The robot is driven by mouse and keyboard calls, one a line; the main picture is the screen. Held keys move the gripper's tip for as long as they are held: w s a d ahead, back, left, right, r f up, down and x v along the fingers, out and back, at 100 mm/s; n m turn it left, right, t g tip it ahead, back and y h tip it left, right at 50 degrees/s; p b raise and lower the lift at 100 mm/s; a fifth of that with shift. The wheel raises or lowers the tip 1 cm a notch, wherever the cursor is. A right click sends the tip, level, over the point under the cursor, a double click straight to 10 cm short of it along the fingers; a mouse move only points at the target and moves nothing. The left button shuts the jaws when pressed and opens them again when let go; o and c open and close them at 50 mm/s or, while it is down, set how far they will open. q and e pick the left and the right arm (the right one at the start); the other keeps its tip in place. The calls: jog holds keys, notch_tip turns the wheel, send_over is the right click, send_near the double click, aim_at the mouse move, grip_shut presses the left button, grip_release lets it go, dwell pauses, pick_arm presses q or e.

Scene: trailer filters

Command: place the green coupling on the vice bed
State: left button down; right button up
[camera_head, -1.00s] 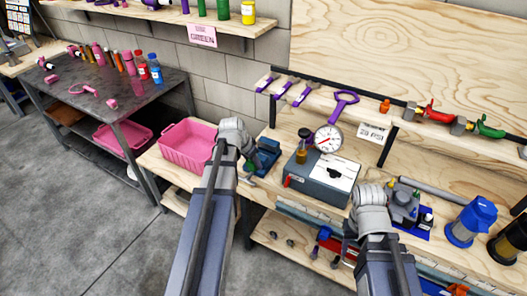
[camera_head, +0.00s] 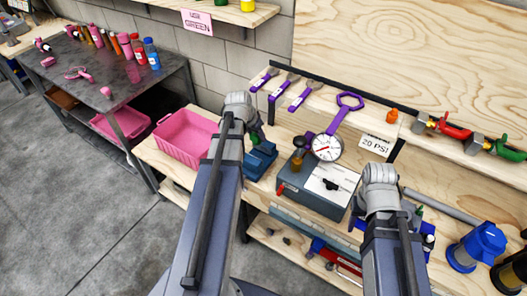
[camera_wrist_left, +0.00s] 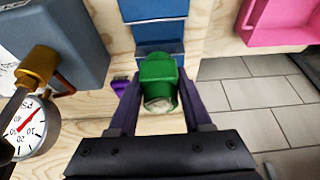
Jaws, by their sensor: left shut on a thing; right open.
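The green coupling (camera_wrist_left: 158,82) is held between the fingers of my left gripper (camera_wrist_left: 160,100), shut on it, in the left wrist view. In the head view my left gripper (camera_head: 257,132) is over the bench by the blue vice (camera_head: 262,158), and its wrist hides most of the coupling. The vice (camera_wrist_left: 153,32) lies just beyond the coupling in the left wrist view; I cannot tell whether they touch. My right gripper (camera_head: 382,182) is at the right, over the bench beside the grey box; its fingers are mostly hidden behind the wrist.
A pink bin (camera_head: 185,147) stands left of the vice. A grey box (camera_head: 318,186) and a pressure gauge (camera_head: 326,148) are to its right. Blue filter housings (camera_head: 478,246) stand at far right. A dark table (camera_head: 120,85) with bottles is at left.

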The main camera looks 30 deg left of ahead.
pick_arm(q)
jog(key=shift+w+r, duration=0.1)
jog(key=b, duration=0.6)
send_over(260, 157)
jog(key=s, duration=0.1)
jog(key=f, duration=0.6)
jog(key=shift+s+a+f, duration=0.15)
jog(key=shift+s, duration=0.05)
jog(key=shift+f, duration=0.15)
notch_tip(260, 157, down, 3)
jog(key=b, duration=0.4)
jog(key=shift+f, duration=0.2)
jog(key=shift+f, duration=0.2)
jog(key=shift+c, duration=1.7)
grip_release()
jog(key=shift+r, duration=0.2)
jog(key=p+v, duration=1.1)
jog(key=v, duration=0.1)
